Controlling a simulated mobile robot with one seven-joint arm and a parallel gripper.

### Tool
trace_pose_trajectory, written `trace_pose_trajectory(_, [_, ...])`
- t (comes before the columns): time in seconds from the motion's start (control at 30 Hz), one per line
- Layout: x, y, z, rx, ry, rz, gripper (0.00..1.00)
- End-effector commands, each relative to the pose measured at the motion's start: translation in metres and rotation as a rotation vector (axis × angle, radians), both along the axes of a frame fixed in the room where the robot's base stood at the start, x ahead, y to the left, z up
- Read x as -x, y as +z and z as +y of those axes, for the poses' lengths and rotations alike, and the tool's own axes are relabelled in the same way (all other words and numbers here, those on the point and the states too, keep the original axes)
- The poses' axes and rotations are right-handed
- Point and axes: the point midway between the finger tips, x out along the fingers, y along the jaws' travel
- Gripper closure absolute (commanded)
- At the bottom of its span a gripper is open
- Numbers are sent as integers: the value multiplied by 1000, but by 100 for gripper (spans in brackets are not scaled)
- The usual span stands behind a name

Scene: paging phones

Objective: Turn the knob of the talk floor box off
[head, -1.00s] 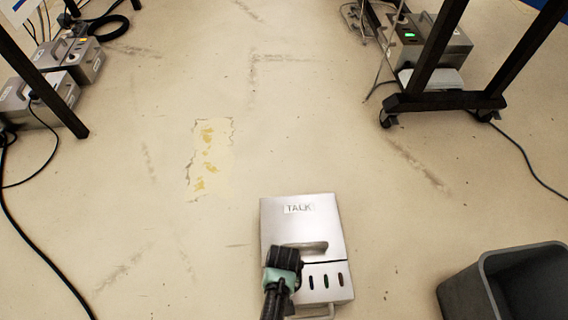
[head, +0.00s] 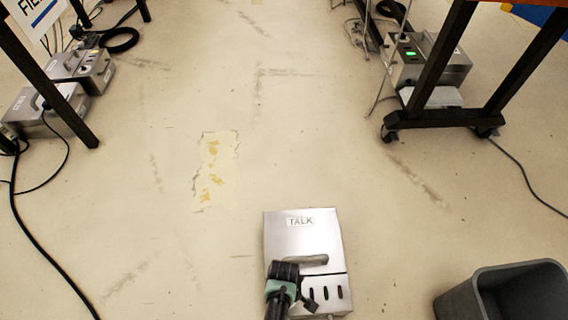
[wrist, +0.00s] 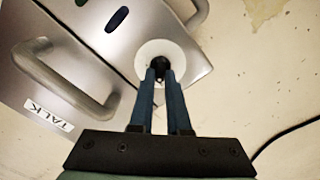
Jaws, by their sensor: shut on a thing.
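The talk floor box (head: 300,235) is a silver metal box with a TALK label and a handle, on the floor at the bottom centre of the head view. It also shows in the wrist view (wrist: 75,40). Its dark knob (wrist: 158,64) sits on a white round disc (wrist: 186,52) at one edge of the box. My gripper (wrist: 159,74) has its blue fingers shut on the knob, which they largely hide. In the head view my gripper (head: 285,292) covers the box's front left part. The slots on the box look dark.
A grey bin (head: 510,295) stands to the right. A dark wheeled stand (head: 440,115) with another box (head: 445,65), showing a green light, is at the upper right. More boxes (head: 70,95) and black cables lie at the left. The middle floor is clear.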

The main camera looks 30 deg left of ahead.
Motion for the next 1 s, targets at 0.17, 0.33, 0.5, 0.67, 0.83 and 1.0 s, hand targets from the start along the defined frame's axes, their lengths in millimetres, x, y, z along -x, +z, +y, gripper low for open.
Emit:
trace_pose_trajectory(0.17, [0, 0, 1, -2, 44, -3, 100])
trace_pose_trajectory(0.33, [0, 0, 1, -2, 57, -3, 100])
trace_pose_trajectory(0.5, [0, 0, 1, -2, 59, -3, 100])
trace_pose_trajectory(0.67, [0, 0, 1, -2, 59, -3, 100])
trace_pose_trajectory(0.83, [0, 0, 1, -1, 57, -2, 55])
trace_pose_trajectory(1.0, [0, 0, 1, -2, 56, -1, 55])
